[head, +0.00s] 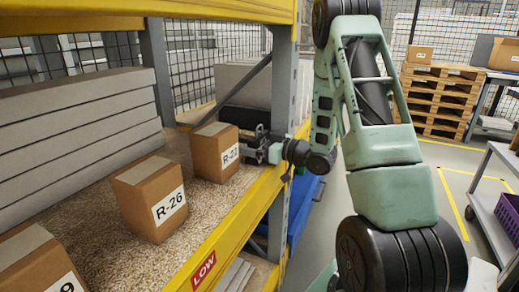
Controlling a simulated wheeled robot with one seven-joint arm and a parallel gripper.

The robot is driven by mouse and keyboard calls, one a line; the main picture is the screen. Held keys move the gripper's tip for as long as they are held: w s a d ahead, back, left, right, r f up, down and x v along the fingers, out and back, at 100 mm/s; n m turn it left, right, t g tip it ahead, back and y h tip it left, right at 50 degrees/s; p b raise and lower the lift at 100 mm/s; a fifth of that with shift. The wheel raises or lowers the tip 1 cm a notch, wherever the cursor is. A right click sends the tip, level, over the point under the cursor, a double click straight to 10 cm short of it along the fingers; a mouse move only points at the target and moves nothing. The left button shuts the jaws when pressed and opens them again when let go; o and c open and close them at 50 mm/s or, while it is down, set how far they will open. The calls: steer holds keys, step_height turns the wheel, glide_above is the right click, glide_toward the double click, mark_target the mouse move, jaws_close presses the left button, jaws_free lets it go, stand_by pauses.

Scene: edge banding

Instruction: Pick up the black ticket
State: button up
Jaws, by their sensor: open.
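I cannot make out a black ticket in the head view. My gripper (250,143) is small and dark in this view. It reaches in over the yellow shelf edge from the right, pointing left. It is open, just right of the cardboard box marked R-22 (213,155). Whether it touches that box is unclear. A black bin-like object (244,117) stands on the shelf behind the gripper, partly hidden by it and by the R-22 box. No held object shows between the fingers.
The box marked R-26 (150,199) and another box (37,266) stand nearer on the speckled shelf (108,238). Grey boards (78,125) are stacked at left. A grey rack post (283,85) rises close to my gripper. A grey cart (491,205) stands at right.

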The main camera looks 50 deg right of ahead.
steer(key=shift+c, duration=0.3)
steer(key=c, duration=0.6)
steer(key=shift+r, duration=0.5)
steer(key=r, duration=0.2)
steer(key=shift+s+d+r+p, duration=0.15)
steer(key=shift+s+r+p, duration=0.15)
steer(key=shift+s+p, duration=0.1)
steer(key=v, duration=1.7)
steer(key=shift+s, duration=0.1)
